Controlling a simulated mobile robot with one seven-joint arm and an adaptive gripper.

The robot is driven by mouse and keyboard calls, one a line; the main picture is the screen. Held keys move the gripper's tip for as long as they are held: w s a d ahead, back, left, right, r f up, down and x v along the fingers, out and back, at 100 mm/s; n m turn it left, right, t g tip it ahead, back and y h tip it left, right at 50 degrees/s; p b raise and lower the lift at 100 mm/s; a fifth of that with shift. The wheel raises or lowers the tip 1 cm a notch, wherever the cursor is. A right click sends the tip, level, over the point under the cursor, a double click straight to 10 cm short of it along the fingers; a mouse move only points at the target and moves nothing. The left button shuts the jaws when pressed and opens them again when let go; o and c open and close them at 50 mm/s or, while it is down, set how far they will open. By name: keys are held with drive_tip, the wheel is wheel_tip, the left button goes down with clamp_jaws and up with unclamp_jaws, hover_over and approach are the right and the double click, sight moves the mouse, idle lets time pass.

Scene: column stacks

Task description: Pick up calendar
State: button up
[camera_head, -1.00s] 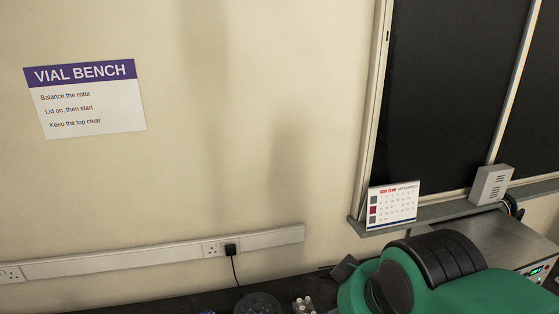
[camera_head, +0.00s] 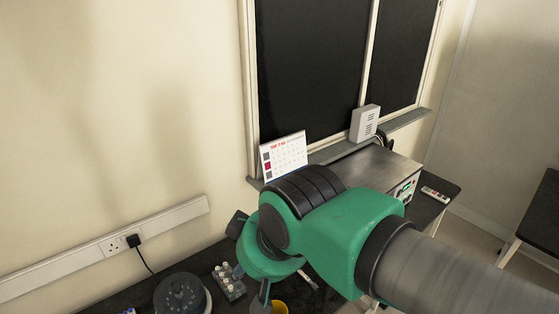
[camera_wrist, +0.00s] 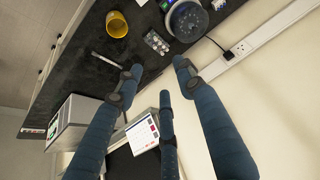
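The calendar (camera_head: 283,155) is a white desk calendar with red heading text and coloured squares down its left side. It stands upright on the window sill at the left end, and my arm hides its lower right part in the head view. In the wrist view the calendar (camera_wrist: 141,134) shows beyond the fingers, between the left and middle ones, with its right edge partly covered. My gripper (camera_wrist: 155,82) has its blue fingers spread apart with nothing between the tips. It is apart from the calendar. In the head view my arm largely hides it.
A white vented box (camera_head: 365,122) stands on the sill right of the calendar. A metal instrument (camera_head: 378,165) sits below it on the dark bench. A round device (camera_head: 182,294), a vial rack (camera_head: 229,282) and a yellow cup (camera_head: 279,308) stand on the bench at lower left.

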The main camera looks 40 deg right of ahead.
drive_tip(key=o, duration=0.5)
drive_tip(key=w+d+r+m+g+p, duration=0.1)
drive_tip(key=w+d+r+m+p, duration=0.15)
drive_tip(key=w+r, duration=0.35)
drive_tip(key=w+d+r+m+p, duration=0.1)
drive_tip(key=w+d+r+m, duration=0.2)
drive_tip(key=w, duration=0.5)
drive_tip(key=w+d+r+m+g+p, duration=0.2)
drive_tip(key=w+d+r+m+p, duration=0.15)
drive_tip(key=w+d, duration=0.9)
drive_tip(key=w+d+f+m+y+p, duration=0.1)
drive_tip(key=w+d+f+m+p, duration=0.1)
drive_tip(key=d, duration=0.8)
drive_tip(key=w+d+f+m+p, duration=0.1)
drive_tip(key=w+d+f+m, duration=0.3)
drive_tip(key=w+d, duration=0.5)
drive_tip(key=w+d+f+m+y+p, duration=0.1)
drive_tip(key=w+d+f+m+p, duration=0.1)
drive_tip(key=w+d+f, duration=0.4)
drive_tip(key=shift+w+d+f+m+g+y+p, duration=0.15)
drive_tip(key=shift+d+m, duration=0.1)
drive_tip(key=shift+d, duration=0.55)
drive_tip(key=shift+d+m+g+y+p, duration=0.1)
drive_tip(key=shift+d+m, duration=0.2)
drive_tip(key=shift+d, duration=0.55)
drive_tip(key=shift+w+d+f+m+g+y+p, duration=0.15)
drive_tip(key=shift+d+m, duration=0.1)
drive_tip(key=shift+d, duration=0.55)
